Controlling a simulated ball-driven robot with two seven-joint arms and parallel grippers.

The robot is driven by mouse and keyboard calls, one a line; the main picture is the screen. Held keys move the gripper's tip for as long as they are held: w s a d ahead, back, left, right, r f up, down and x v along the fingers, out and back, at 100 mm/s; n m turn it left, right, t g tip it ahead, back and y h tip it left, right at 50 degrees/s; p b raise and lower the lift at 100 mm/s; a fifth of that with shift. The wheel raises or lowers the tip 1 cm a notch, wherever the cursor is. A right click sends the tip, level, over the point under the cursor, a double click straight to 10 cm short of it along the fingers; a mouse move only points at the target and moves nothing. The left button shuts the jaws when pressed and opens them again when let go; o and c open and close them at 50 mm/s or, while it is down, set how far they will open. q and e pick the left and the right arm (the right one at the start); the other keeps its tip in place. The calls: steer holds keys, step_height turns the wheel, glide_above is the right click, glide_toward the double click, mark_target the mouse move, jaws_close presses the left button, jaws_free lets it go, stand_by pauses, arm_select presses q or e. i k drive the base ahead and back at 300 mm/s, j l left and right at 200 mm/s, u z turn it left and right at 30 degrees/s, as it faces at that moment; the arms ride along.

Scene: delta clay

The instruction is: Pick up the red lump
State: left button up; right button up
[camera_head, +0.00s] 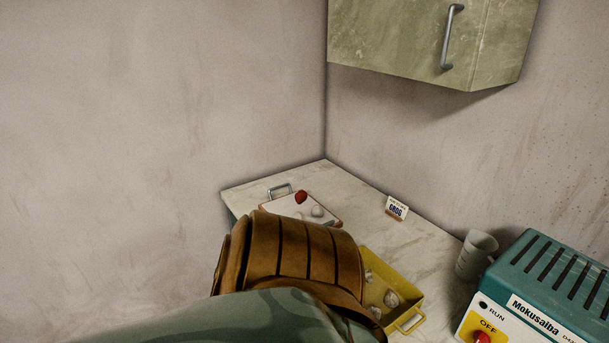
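The red lump (301,197) sits on a shallow white tray (281,206) with a brown rim and a metal handle, near the back corner of the counter. Pale lumps (317,211) lie in the same tray, in front of the red lump. My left arm comes in from the lower left, and its brown segmented part hides the near side of the tray. No gripper fingers show, and I see nothing touching the red lump. My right arm is not in view.
A yellow tray (410,291) with several pale lumps is partly behind my arm. A teal machine (552,278) and a grey cup (476,253) stand at the right. A small GROG card (396,208) is at the back. A green cabinet (405,45) hangs above the bare counter middle (375,233).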

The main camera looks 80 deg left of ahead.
mark_target(301, 196)
steer(key=u, duration=2.8)
steer(key=i+j+z, duration=0.2)
steer(key=i+j, duration=0.05)
steer(key=i, duration=0.1)
